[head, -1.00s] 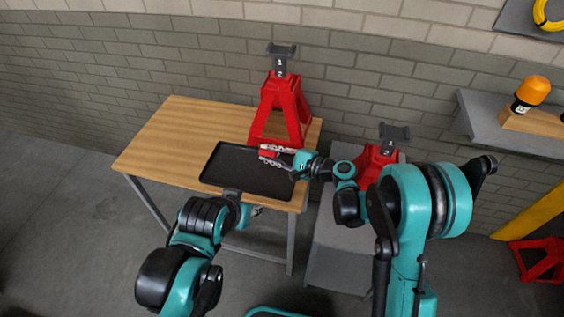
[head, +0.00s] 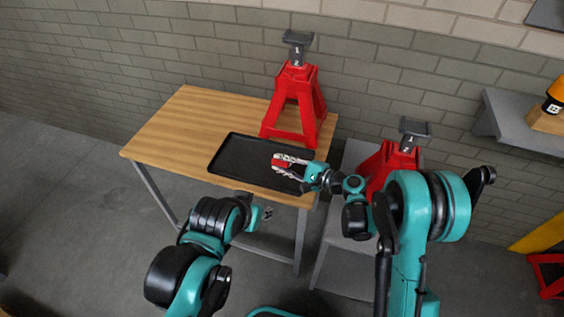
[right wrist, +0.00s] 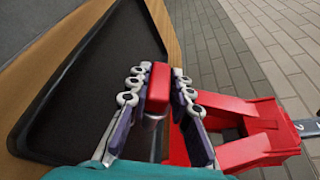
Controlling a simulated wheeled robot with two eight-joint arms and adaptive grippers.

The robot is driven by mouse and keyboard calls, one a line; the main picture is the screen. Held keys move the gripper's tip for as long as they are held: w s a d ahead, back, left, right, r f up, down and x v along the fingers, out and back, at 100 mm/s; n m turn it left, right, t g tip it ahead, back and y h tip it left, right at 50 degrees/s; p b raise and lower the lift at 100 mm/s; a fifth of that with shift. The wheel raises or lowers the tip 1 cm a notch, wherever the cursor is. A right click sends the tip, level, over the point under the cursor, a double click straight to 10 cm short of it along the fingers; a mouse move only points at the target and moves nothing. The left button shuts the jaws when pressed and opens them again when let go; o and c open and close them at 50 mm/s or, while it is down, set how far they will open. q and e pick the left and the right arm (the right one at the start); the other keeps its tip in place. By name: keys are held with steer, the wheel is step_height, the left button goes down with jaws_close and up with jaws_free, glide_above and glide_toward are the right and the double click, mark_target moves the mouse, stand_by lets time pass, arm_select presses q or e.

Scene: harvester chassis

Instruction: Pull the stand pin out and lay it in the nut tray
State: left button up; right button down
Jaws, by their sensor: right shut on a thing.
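The stand pin has a red handle (head: 281,161) and a short metal shaft (right wrist: 152,122). My right gripper (head: 275,163) is shut on the handle and holds the pin over the right part of the nut tray. In the right wrist view the red handle (right wrist: 158,88) sits between the fingers. The black nut tray (head: 226,165) lies flat near the front edge of the wooden table, and its rim also shows in the right wrist view (right wrist: 60,62). My left gripper (head: 267,213) hangs in front of the table, too small to judge.
A red jack stand (head: 292,98) stands on the table (head: 180,125) just behind the tray. A second red stand (head: 392,165) is on a grey surface at right. A grey shelf with an orange-topped object (head: 556,92) is farther right. The table's left is clear.

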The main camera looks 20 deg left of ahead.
steer(key=c, duration=1.3)
jaws_free()
steer(key=v, duration=1.2)
